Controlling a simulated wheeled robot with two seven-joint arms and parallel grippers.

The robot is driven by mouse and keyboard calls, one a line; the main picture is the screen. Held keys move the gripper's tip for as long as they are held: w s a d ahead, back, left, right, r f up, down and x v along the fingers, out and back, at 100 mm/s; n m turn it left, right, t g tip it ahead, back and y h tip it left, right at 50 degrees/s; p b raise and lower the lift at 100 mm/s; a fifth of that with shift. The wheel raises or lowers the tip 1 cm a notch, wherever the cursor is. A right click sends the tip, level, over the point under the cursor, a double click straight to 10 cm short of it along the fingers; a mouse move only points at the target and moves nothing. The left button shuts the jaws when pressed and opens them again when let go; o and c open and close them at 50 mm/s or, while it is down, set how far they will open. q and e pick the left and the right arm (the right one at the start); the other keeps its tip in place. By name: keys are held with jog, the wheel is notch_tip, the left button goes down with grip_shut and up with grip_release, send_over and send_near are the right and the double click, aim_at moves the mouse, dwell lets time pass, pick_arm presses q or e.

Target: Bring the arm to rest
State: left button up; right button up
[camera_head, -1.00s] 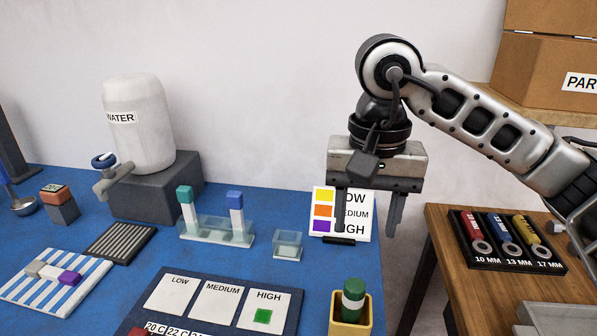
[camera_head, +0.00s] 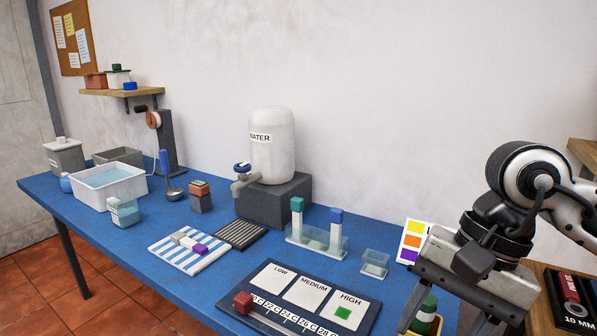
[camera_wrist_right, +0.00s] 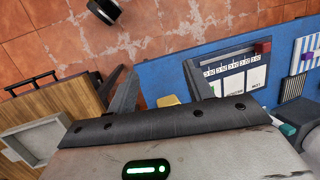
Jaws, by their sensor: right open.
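My right gripper (camera_head: 462,312) is at the lower right of the head view, pointing down, with its fingers apart and nothing between them. In the right wrist view the two fingers (camera_wrist_right: 158,75) are spread, with a small yellow holder (camera_wrist_right: 169,100) seen beyond the gap. In the head view the gripper partly covers a green-and-white bottle (camera_head: 424,312) in its yellow holder and the colour card (camera_head: 411,240). My left arm and gripper are not in view.
The blue table (camera_head: 190,285) carries a LOW/MEDIUM/HIGH board (camera_head: 310,290), a rack with teal- and blue-topped strips (camera_head: 318,240), a small clear box (camera_head: 375,262), a water tank (camera_head: 272,145) and a white basin (camera_head: 108,188). A wooden table (camera_wrist_right: 70,108) stands beside it.

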jog(key=s+a+r+m+g+y, duration=0.2)
jog(key=s+a+r+y, duration=0.1)
jog(key=a+y, duration=0.4)
jog(key=s+a+r+m+g+y, duration=0.1)
jog(key=s+a+r+m+y, duration=0.25)
jog(key=a, duration=0.45)
jog(key=w+r+m+t+y, duration=0.35)
jog(key=r+m+y, duration=0.25)
jog(key=m+y, duration=0.3)
jog(key=w+d+m+t+h, duration=0.2)
jog(key=w+d+m+t, duration=0.1)
jog(key=m+t, duration=0.6)
jog(key=w+d+m+t+h, duration=0.2)
jog(key=w+m+t, duration=0.2)
jog(key=m+t, duration=0.5)
jog(key=w+d+f+m+t+h, duration=0.35)
jog(key=d+f+m+h, duration=0.45)
jog(key=m+h, duration=0.65)
jog(key=s+d+f+m+g+h, duration=0.1)
jog(key=d+f+m+g+h, duration=0.15)
jog(key=f+m, duration=0.3)
jog(key=d+f+m+g+h, duration=0.1)
jog(key=f+m+g, duration=0.25)
jog(key=f, duration=0.35)
jog(key=s+d+f+m+g, duration=0.3)
jog(key=s+f+m+g, duration=0.65)
jog(key=s+f, duration=0.9)
jog(key=w+a+f+n+t+y, duration=0.2)
jog(key=w+a+f+t, duration=0.3)
jog(key=shift+a, duration=0.4)
